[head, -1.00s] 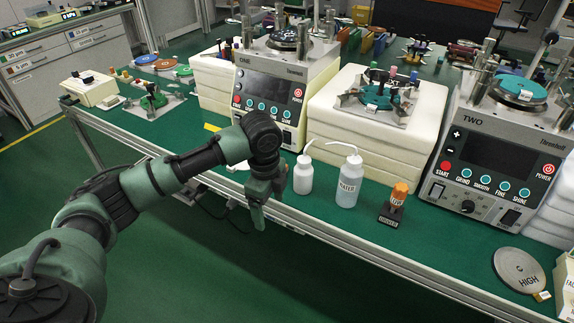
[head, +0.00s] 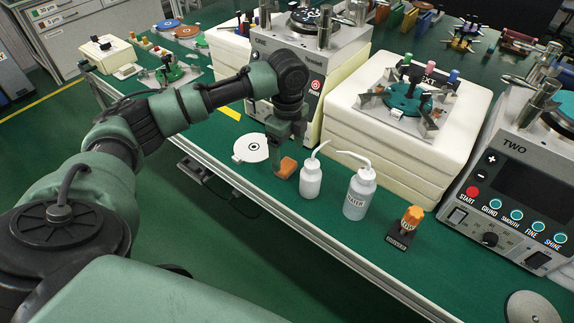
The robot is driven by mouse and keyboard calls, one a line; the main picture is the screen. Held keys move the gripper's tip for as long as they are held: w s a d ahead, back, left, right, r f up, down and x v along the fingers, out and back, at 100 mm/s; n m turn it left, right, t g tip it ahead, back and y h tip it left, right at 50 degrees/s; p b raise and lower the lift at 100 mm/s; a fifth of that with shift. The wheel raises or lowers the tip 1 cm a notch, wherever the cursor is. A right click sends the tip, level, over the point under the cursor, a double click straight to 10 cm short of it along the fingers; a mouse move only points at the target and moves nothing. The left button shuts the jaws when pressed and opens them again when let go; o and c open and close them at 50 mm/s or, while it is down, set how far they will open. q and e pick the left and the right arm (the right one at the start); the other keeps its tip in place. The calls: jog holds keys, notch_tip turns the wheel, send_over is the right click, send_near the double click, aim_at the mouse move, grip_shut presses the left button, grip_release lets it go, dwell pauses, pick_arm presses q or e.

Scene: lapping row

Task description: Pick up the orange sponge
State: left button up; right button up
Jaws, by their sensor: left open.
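The orange sponge (head: 287,168) lies on the green bench top near its front edge, between a white disc and a small white squeeze bottle. My left gripper (head: 287,146) points down just above and behind the sponge in the picture. Its jaws are open and nothing shows between them. The gap between fingers and sponge is hard to judge. My right gripper is not in view.
A white disc (head: 252,148) lies left of the sponge. A small squeeze bottle (head: 310,180) stands close on its right, then a water bottle (head: 359,195) and an orange-topped item in a dark stand (head: 408,224). Machine ONE (head: 330,75) stands behind.

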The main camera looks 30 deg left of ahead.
aim_at(287, 166)
pick_arm(q)
notch_tip(287, 166, down, 5)
jog(key=shift+w+a+f, duration=0.1)
jog(key=shift+w+a, duration=0.05)
jog(key=c, duration=1.4)
notch_tip(287, 166, up, 20)
jog(key=shift+p, duration=0.3)
